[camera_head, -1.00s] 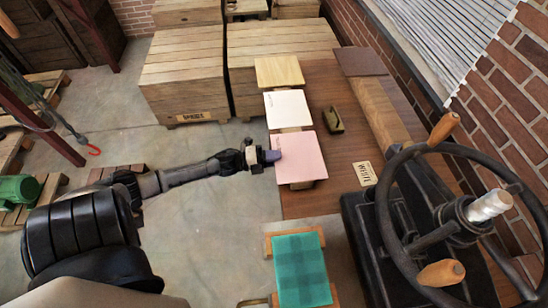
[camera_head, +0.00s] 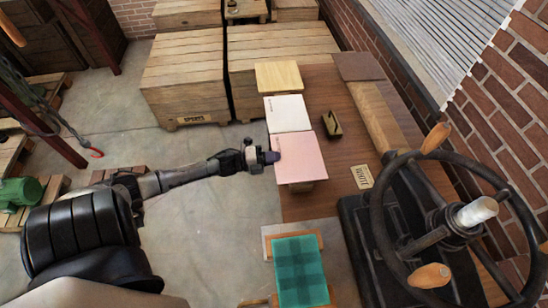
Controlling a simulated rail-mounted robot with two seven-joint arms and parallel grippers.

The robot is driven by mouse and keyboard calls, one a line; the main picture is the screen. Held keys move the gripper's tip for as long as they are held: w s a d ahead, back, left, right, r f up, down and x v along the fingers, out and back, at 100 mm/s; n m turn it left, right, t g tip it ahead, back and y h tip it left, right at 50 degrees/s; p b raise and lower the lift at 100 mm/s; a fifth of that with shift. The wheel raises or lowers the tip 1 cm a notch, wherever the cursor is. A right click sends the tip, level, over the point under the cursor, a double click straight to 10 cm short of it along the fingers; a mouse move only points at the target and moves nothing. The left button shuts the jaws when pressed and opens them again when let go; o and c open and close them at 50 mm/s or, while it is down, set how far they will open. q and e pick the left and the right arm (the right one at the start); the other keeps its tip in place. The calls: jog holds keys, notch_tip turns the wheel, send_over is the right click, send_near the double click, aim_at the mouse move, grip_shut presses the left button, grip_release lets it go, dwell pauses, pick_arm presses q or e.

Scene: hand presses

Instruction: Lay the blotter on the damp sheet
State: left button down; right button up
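A pink sheet (camera_head: 301,161) lies flat on a support at the left edge of the brown bench, its front overhanging a small wooden block. A white sheet (camera_head: 287,113) lies just behind it. A teal checked sheet (camera_head: 300,272) lies on a pale board at the front. Which of these is the blotter and which is the damp sheet I cannot tell by look. My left gripper (camera_head: 272,157) reaches in from the left, its purplish fingertips at the pink sheet's left edge. Whether the fingers are closed on that edge is too small to tell. My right gripper is not in view.
A press with a large black handwheel (camera_head: 378,215) stands at the right. A pale wooden board (camera_head: 279,77) lies behind the white sheet. A small dark open holder (camera_head: 332,124) and a label plate (camera_head: 362,176) are on the bench (camera_head: 304,204). Wooden crates (camera_head: 184,75) stand behind.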

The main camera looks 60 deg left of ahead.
pick_arm(q)
jog(key=shift+r, duration=0.2)
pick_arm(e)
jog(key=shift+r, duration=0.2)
pick_arm(q)
jog(key=r+p+v, duration=0.3)
jog(key=p+v, duration=0.4)
jog(key=v, duration=1.5)
jog(key=shift+a, duration=0.2)
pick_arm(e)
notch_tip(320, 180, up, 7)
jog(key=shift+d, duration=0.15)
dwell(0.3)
pick_arm(q)
jog(key=shift+w, duration=0.1)
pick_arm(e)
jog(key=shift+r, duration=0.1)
